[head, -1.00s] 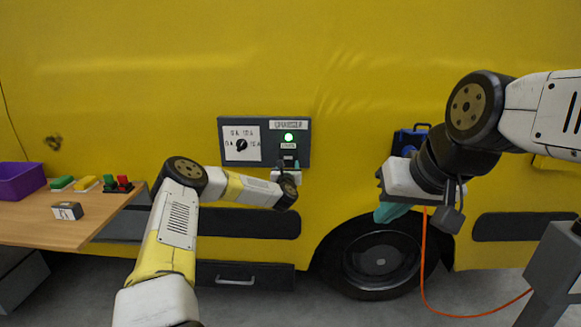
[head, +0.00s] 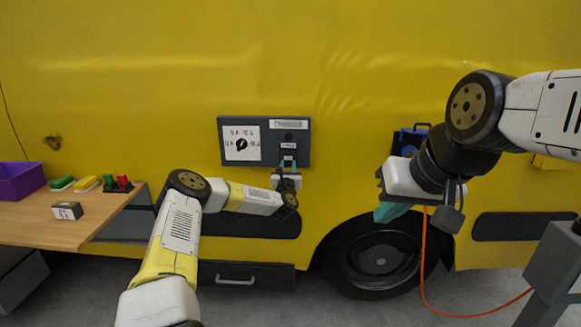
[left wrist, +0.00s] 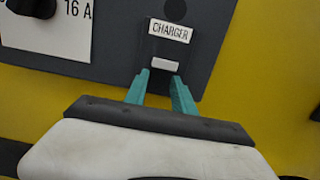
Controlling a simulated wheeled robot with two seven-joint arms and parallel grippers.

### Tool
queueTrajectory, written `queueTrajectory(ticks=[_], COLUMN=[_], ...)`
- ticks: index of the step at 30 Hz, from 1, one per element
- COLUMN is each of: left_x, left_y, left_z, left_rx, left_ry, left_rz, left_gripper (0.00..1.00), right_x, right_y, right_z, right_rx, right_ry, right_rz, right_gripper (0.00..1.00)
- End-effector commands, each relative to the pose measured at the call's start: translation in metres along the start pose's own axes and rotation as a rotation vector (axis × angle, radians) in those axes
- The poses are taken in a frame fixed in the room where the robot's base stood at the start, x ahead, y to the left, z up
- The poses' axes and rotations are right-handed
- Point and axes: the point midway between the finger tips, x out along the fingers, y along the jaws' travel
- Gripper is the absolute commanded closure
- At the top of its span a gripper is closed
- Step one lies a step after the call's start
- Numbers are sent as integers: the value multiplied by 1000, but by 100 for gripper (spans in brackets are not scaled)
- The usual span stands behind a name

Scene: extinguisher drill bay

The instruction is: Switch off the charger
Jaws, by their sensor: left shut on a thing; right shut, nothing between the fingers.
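The dark grey charger panel (head: 269,132) is on the yellow vehicle side. It has a round lamp (head: 288,138), now dark, above a small label. In the left wrist view, a white switch (left wrist: 165,64) sits just below the plate reading CHARGER (left wrist: 170,31). My left gripper (head: 289,164) is at the panel's lower right, its teal fingers shut on the switch; in the left wrist view its fingertips (left wrist: 159,80) are on either side of the switch's lower part. My right gripper (head: 389,212) is shut and empty, in front of the vehicle above the wheel.
A selector dial (head: 242,145) with amp markings is on the panel's left. A wooden table (head: 100,225) at left holds a purple bin (head: 20,181), coloured blocks and a small box (head: 67,211). A blue object (head: 411,140) is behind my right arm. An orange cable (head: 424,275) hangs at right.

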Motion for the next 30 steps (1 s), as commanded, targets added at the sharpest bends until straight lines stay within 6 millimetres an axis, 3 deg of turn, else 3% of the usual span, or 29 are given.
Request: queueTrajectory(ticks=[6, 7, 9, 10, 22, 30], left_x=[0, 0, 0, 0, -6, -48], left_y=[0, 0, 0, 0, 0, 0], left_z=[-1, -1, -1, -1, -1, -1], left_rx=[0, 0, -1, 0, -1, -1], left_ry=[2, 2, 2, 2, 3, 4], left_rz=[0, 0, 0, 0, -1, -2], left_gripper=[100, 63, 50, 47, 47, 47], right_x=[0, 0, 0, 0, 0, 0], right_y=[0, 0, 0, 0, 0, 0], right_z=[0, 0, 0, 0, 0, 0], right_rx=[0, 0, 0, 0, 0, 0], right_ry=[0, 0, 0, 0, 0, 0], right_rz=[0, 0, 0, 0, 0, 0], right_gripper=[100, 100, 100, 100, 100, 100])
